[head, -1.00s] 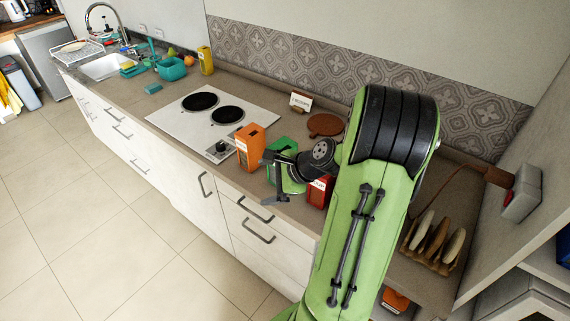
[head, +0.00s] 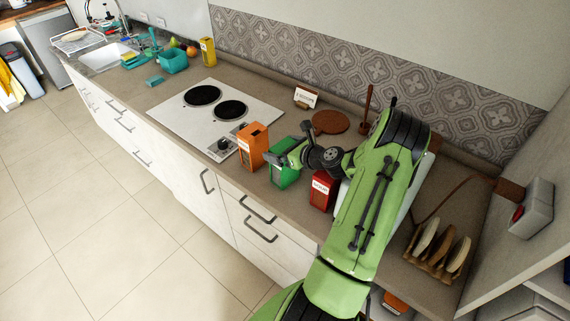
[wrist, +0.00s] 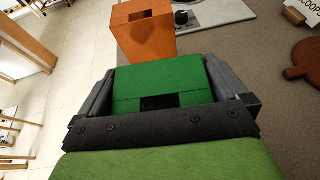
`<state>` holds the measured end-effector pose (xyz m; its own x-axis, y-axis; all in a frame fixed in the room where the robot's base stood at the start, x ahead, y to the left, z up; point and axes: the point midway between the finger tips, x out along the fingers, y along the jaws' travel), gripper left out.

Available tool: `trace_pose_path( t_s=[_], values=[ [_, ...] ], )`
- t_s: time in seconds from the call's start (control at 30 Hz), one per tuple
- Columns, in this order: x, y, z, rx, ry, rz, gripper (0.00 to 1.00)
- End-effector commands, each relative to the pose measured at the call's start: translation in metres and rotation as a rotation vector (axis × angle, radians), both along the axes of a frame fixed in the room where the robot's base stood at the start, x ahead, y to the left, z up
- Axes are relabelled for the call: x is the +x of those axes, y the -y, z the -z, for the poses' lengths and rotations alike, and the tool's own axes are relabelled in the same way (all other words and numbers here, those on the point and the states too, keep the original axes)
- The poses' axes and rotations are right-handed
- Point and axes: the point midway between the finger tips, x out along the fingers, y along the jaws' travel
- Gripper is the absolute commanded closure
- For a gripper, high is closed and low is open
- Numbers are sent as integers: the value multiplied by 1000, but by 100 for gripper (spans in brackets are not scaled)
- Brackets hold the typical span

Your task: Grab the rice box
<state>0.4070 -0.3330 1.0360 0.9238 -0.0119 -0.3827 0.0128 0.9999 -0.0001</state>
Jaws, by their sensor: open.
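Three boxes stand in a row on the counter: an orange box (head: 252,147), a green box (head: 284,178) and a red box (head: 322,191) with a white label. I cannot read which one is rice. My gripper (head: 286,153) is open at the top of the green box. In the wrist view the green box (wrist: 160,82) lies between the two fingers of my gripper (wrist: 168,88), one on each side. The orange box (wrist: 143,35) stands just beyond it. My gripper and wrist hide part of the green box in the head view.
A white hob (head: 215,115) lies left of the boxes. A small sign (head: 304,98) and a brown round board (head: 330,121) are behind them. A toast rack (head: 437,248) stands at the right. Counter behind the boxes is fairly clear.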

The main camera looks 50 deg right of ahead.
Motion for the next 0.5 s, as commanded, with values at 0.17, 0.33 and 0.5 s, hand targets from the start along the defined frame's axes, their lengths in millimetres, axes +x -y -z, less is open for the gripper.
trace_pose_path(
  t_s=[0.17, 0.33, 0.5],
  values=[
    [7, 0, 2, 0, 0, 1, 0],
    [7, 0, 2, 0, 0, 1, 11],
    [6, 0, 2, 0, 0, 0, 37]
  ],
)
